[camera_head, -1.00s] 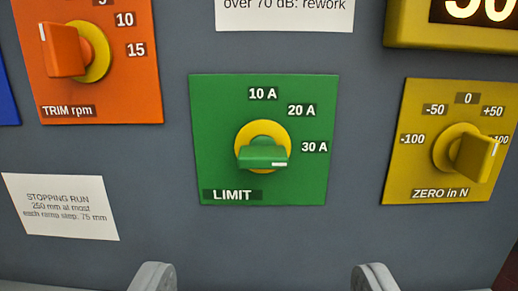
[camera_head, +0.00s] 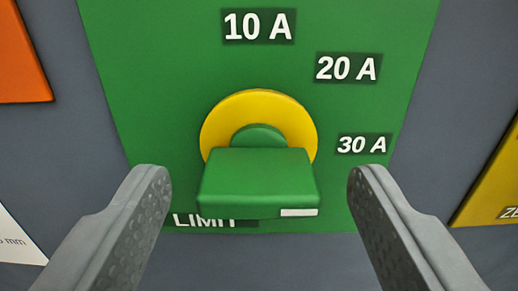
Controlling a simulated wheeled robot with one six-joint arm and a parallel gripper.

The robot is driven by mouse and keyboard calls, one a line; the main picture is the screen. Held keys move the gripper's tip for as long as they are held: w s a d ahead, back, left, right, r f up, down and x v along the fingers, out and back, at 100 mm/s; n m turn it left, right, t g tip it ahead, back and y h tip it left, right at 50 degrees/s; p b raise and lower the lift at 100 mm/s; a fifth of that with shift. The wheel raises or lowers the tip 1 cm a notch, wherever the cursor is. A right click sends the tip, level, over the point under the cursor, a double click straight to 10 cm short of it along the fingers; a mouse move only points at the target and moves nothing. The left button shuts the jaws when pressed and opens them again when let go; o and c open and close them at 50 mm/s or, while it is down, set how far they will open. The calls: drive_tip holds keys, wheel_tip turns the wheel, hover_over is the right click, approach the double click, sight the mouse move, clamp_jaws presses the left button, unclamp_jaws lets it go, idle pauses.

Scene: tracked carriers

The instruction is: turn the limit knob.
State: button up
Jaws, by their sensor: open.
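The limit knob (camera_head: 258,183) is a green bar on a yellow disc (camera_head: 222,122), set on the green LIMIT plate (camera_head: 160,80). The bar lies level, and its white mark is at the right end, toward and a little below the 30 A label (camera_head: 364,144). My gripper (camera_head: 257,178) is open, with one grey finger to the left of the knob and one to the right. Both fingertips stand clear of the bar with a gap on each side. The knob partly covers the word LIMIT.
The 10 A (camera_head: 259,25) and 20 A (camera_head: 347,67) labels are above the knob. An orange plate (camera_head: 20,55) is at the left edge, above a white note (camera_head: 15,240). A yellow plate (camera_head: 495,185) is at the right edge. Grey panel lies between the plates.

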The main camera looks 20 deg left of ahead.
drive_tip(key=shift+w+a, duration=0.1)
drive_tip(key=shift+w, duration=0.3)
drive_tip(key=c, duration=1)
